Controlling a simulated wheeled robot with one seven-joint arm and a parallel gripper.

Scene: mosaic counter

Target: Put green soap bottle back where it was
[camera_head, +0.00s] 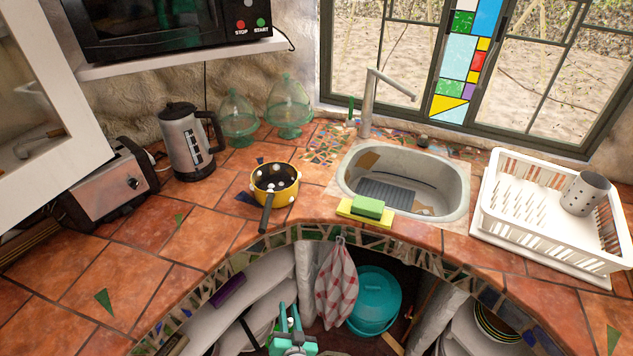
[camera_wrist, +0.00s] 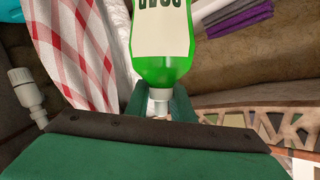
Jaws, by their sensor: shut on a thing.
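The green soap bottle (camera_wrist: 162,68) with a pale label fills the upper middle of the wrist view. My gripper (camera_wrist: 160,105) is shut on its narrow neck, at the pale cap end. In the head view my gripper (camera_head: 289,322) is low at the bottom, in front of the open space under the counter. Only a small bit of green shows between its fingers there, and most of the bottle is hidden.
A checkered cloth (camera_head: 336,286) hangs under the counter edge, beside a turquoise bucket (camera_head: 375,302). Above are the sink (camera_head: 455,190), a sponge (camera_head: 369,207), a yellow pot (camera_head: 289,190) and a dish rack (camera_head: 517,230). A pale nozzle (camera_wrist: 27,92) shows in the wrist view.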

